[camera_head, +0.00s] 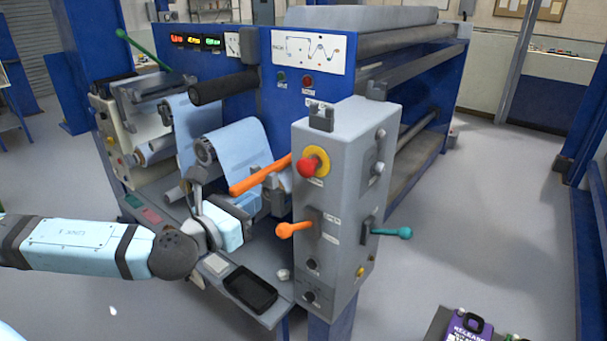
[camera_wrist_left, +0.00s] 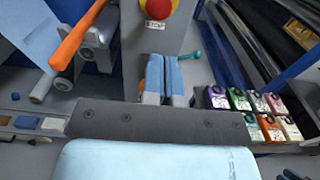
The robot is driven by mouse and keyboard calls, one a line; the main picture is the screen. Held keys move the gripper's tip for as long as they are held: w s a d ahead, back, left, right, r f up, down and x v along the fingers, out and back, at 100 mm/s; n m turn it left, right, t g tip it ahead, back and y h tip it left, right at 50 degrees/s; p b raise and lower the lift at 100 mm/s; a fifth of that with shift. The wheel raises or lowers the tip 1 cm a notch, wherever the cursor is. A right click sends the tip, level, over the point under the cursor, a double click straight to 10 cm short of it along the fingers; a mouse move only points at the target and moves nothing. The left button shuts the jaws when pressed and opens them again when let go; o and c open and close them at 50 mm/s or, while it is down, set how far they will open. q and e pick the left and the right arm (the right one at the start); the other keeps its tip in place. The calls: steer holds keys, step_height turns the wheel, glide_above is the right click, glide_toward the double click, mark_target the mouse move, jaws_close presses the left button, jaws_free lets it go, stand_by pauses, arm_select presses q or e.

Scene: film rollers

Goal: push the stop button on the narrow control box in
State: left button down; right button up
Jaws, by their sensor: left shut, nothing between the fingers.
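The narrow grey control box (camera_head: 318,200) stands at the machine's front right corner in the head view. Its red stop button (camera_head: 309,167) sits on a yellow ring, high on the front face. In the left wrist view, the red button (camera_wrist_left: 159,8) is cut by the top edge, above a STOP label (camera_wrist_left: 158,25). My left gripper (camera_head: 246,205) is left of the box and lower than the button in the head view. In the left wrist view its closed fingers (camera_wrist_left: 162,62) show below the label, with nothing between them. They look apart from the button. My right gripper is out of view.
An orange bar (camera_head: 260,175) sticks out left of the box, close to my gripper. The box carries an orange lever (camera_head: 296,229) and a teal lever (camera_head: 391,232). A black tray (camera_head: 250,289) lies on the ledge below. Several coloured containers (camera_wrist_left: 245,105) stand right in the wrist view.

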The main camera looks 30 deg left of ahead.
arm_select(q)
steer(key=p, duration=0.4)
glide_toward(304, 169)
steer(key=w, duration=0.6)
steer(key=shift+w+d+r, duration=0.1)
steer(key=shift+w+d, duration=0.05)
steer(key=shift+w, duration=0.65)
